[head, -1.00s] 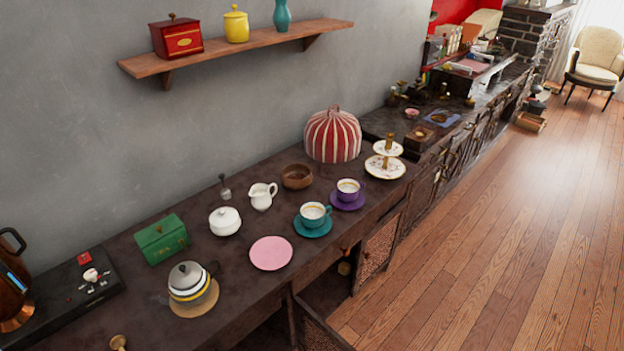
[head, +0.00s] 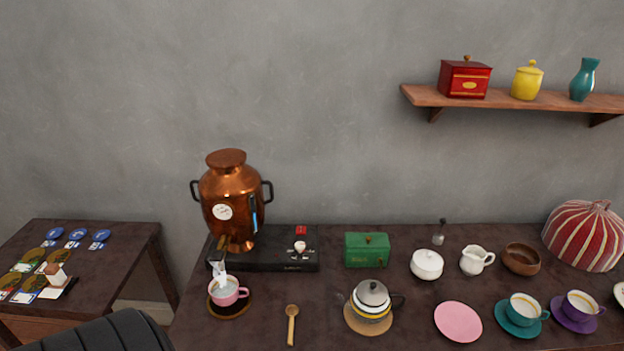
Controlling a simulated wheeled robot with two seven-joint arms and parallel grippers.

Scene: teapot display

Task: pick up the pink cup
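The pink cup (head: 226,292) stands upright on a dark round coaster (head: 240,307) at the left end of the counter. It is under the tap of a copper urn (head: 230,205), and a whitish stream or vapour shows between tap and cup. Its handle points right. A pink saucer (head: 458,322) lies empty further right on the counter. Neither of my grippers is in the head view.
A wooden spoon (head: 292,325) lies right of the cup. A grey teapot (head: 371,300), a green tea box (head: 367,250), a teal cup (head: 524,308) and a purple cup (head: 580,304) stand further right. A dark chair back (head: 110,333) is at the lower left.

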